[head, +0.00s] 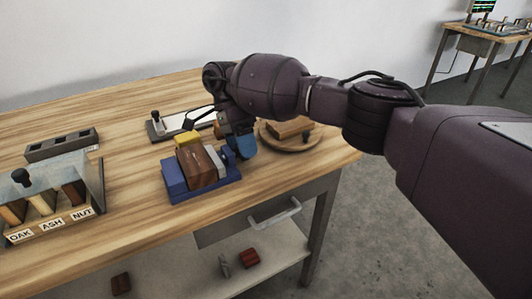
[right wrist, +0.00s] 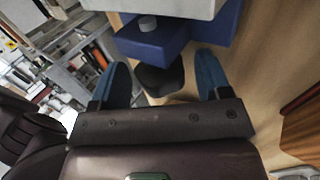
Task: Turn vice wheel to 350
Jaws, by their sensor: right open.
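The blue vice (head: 176,187) stands near the front edge of the wooden table, with a brown wooden block (head: 201,168) between its parts. Its blue body also shows at the top of the right wrist view (right wrist: 150,40). A dark rounded part, which looks like the vice wheel (right wrist: 160,79), lies between my right fingers in the right wrist view. My right gripper (head: 241,147) is at the right end of the vice. In the right wrist view the gripper (right wrist: 162,80) is open, its blue fingers on either side of the wheel with gaps. The wheel is hidden in the head view. My left gripper is out of view.
A round wooden board (head: 305,145) with a block on it is right of the gripper. A yellow block (head: 187,140) and a plate fixture with a black knob (head: 155,115) are behind the vice. An OAK/ASH/NUT box (head: 52,228) and grey rack (head: 62,143) stand left. A drawer handle (head: 275,213) juts out below.

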